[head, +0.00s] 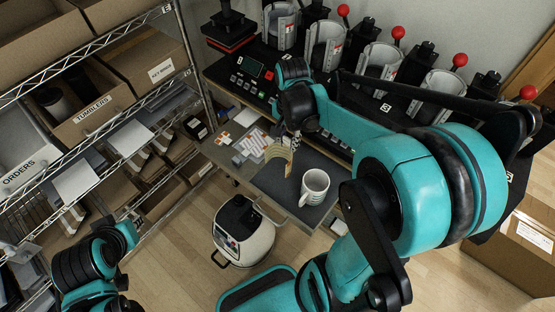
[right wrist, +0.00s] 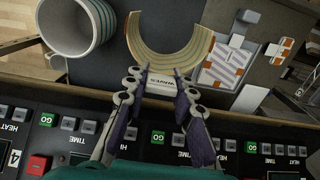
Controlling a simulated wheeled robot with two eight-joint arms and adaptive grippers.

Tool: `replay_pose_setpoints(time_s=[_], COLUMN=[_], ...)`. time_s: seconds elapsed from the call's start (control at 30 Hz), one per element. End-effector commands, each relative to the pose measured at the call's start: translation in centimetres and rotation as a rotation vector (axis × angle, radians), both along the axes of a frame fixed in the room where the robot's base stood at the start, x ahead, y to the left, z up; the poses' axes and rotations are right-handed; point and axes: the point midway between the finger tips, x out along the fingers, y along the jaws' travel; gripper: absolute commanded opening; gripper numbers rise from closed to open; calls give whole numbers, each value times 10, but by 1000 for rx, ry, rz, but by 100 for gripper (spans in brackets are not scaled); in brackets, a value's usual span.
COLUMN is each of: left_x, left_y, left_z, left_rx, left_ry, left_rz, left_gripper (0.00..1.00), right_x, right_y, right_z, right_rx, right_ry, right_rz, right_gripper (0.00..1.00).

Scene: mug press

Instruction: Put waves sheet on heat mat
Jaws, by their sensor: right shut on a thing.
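The waves sheet (head: 279,152) is a curved, tan and green striped strip with a white tab. It also shows in the right wrist view (right wrist: 168,52) as an arc. My right gripper (head: 291,138) is shut on its tab, and its fingertips also show in the right wrist view (right wrist: 160,80). The sheet is tilted over the back part of the dark grey heat mat (head: 268,184); I cannot tell whether it touches. A white mug (head: 314,187) with stripes stands upright on the mat's right part. Of my left arm only links show, at lower left; its gripper is out of view.
A row of mug presses (head: 378,68) with red-knobbed levers and a control panel (right wrist: 160,143) stands behind the mat. Small labelled sheets (head: 250,143) lie left of the mat. A wire shelf (head: 148,118) with boxes stands at left. A round white-and-black appliance (head: 243,232) is on the floor.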

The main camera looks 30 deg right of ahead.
Motion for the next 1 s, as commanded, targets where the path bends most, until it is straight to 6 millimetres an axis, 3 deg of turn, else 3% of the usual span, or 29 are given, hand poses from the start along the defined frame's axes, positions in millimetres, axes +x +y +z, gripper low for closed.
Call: replay_pose_setpoints(time_s=[0.47,0.83,0.87,0.93,1.0], left_x=[0,0,0,0,0], left_y=[0,0,0,0,0], left_z=[-16,-19,-19,-18,-18], left_rx=[0,0,0,0,0], left_ry=[0,0,0,0,0], left_rz=[0,0,0,0,0], left_gripper=[19,19,19,19,19], right_x=[0,0,0,0,0], right_y=[0,0,0,0,0], right_z=[-58,-62,-62,-61,-61], right_rx=[0,0,0,0,0], right_ry=[0,0,0,0,0], right_rz=[1,1,1,1,1], right_gripper=[12,12,27,46,46])
